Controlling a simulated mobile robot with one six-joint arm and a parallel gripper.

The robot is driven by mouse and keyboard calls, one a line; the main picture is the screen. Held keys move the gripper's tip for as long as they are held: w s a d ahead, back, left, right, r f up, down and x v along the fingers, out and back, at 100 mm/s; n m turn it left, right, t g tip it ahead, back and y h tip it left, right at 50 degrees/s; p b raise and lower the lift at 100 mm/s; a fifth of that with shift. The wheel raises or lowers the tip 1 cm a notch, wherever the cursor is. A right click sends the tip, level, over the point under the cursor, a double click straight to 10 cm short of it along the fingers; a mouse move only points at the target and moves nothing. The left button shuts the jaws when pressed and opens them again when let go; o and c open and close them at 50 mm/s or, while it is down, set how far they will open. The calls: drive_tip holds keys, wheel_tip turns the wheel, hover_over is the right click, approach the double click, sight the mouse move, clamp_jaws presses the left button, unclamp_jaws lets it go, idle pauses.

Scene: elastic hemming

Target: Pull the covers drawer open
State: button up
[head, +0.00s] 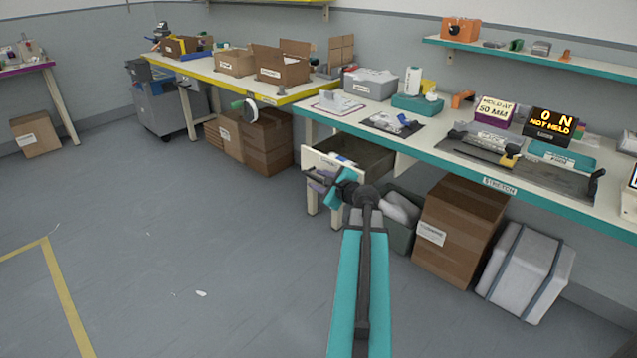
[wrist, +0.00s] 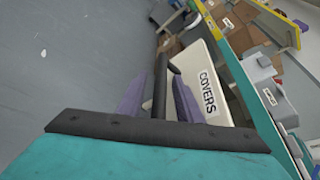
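The covers drawer (head: 318,162) stands pulled out from under the teal-edged bench, and its dark inside (head: 365,153) shows from above. Its cream front, marked COVERS, also shows in the wrist view (wrist: 203,78). A dark bar handle (wrist: 160,85) runs along that front. My gripper (head: 322,180) is at the drawer front. In the wrist view, my gripper's purple fingers (wrist: 158,100) lie on either side of the handle, close against it, and appear shut on it. The lower part of the grip is hidden behind my dark gripper body.
The workbench (head: 420,140) is above the drawer, with trays and displays on it. Below stand a grey bin (head: 402,238), a cardboard box (head: 460,228) and a white strapped case (head: 525,272). More boxes (head: 268,142) are at the back.

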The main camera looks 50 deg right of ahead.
drive_tip(key=shift+s+r, duration=0.1)
drive_tip(key=shift+s, duration=0.1)
drive_tip(key=p+v, duration=0.1)
drive_tip(key=v, duration=0.4)
drive_tip(key=shift+s+a+r, duration=0.1)
drive_tip(key=shift+s+r, duration=0.15)
drive_tip(key=shift+s, duration=0.05)
drive_tip(key=p+v, duration=0.2)
drive_tip(key=p, duration=0.3)
drive_tip(key=shift+s+r+p, duration=0.1)
drive_tip(key=shift+s+p, duration=0.15)
drive_tip(key=shift+p, duration=0.1)
drive_tip(key=p, duration=0.4)
drive_tip(key=shift+s+a+r+p, duration=0.1)
drive_tip(key=shift+s+a+p, duration=0.05)
drive_tip(key=shift+s+p, duration=0.25)
drive_tip(key=p+v, duration=0.1)
drive_tip(key=p, duration=0.6)
drive_tip(key=shift+s+a+r, duration=0.1)
drive_tip(key=shift+s+a, duration=0.05)
drive_tip(key=shift+s, duration=0.2)
drive_tip(key=shift+p+v, duration=0.95)
drive_tip(key=shift+v, duration=0.35)
